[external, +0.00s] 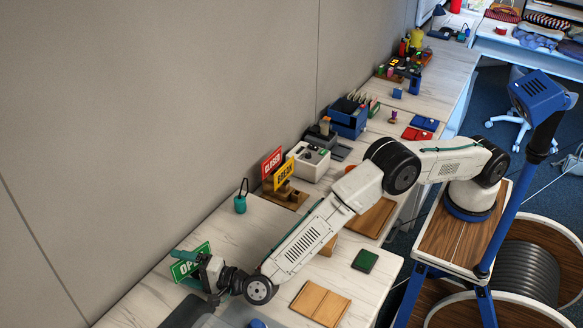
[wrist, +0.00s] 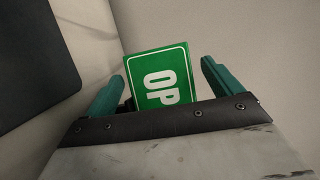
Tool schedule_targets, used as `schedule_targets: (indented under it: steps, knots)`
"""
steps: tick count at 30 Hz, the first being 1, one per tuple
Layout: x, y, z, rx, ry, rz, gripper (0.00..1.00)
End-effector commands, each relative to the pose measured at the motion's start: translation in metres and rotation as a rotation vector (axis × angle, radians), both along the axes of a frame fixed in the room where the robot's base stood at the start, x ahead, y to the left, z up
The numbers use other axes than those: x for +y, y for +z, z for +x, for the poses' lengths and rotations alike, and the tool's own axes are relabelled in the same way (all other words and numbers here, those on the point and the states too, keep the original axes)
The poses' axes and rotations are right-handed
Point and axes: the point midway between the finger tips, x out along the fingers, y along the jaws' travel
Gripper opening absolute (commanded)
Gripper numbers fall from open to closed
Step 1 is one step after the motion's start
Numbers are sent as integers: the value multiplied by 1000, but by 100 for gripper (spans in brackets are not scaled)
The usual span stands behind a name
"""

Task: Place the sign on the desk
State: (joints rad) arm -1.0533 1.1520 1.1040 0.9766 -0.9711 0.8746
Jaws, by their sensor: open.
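In the wrist view my gripper (wrist: 162,85) has visible gaps beside the sign. I cannot tell whether the sign's hidden base touches the desk.
Red "CLOSED" (external: 272,162) and yellow "BREAK" (external: 284,174) signs stand in a wooden holder (external: 289,198) further back. A wooden tray (external: 320,303) and a dark green block (external: 365,261) lie to the right. Bare desk lies between.

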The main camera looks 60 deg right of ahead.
Motion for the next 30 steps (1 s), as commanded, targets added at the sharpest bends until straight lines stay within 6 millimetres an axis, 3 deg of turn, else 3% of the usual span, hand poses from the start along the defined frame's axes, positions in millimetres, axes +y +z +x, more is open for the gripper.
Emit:
schedule_targets:
  steps: [6,13,14,18,26,30]
  knots:
    - [7,-1,23,1,0,0,91]
    - [7,0,23,1,1,0,91]
    - [7,0,23,1,1,0,85]
    - [7,0,23,1,1,0,47]
    - [7,1,23,0,1,0,43]
    - [8,11,23,0,1,2,43]
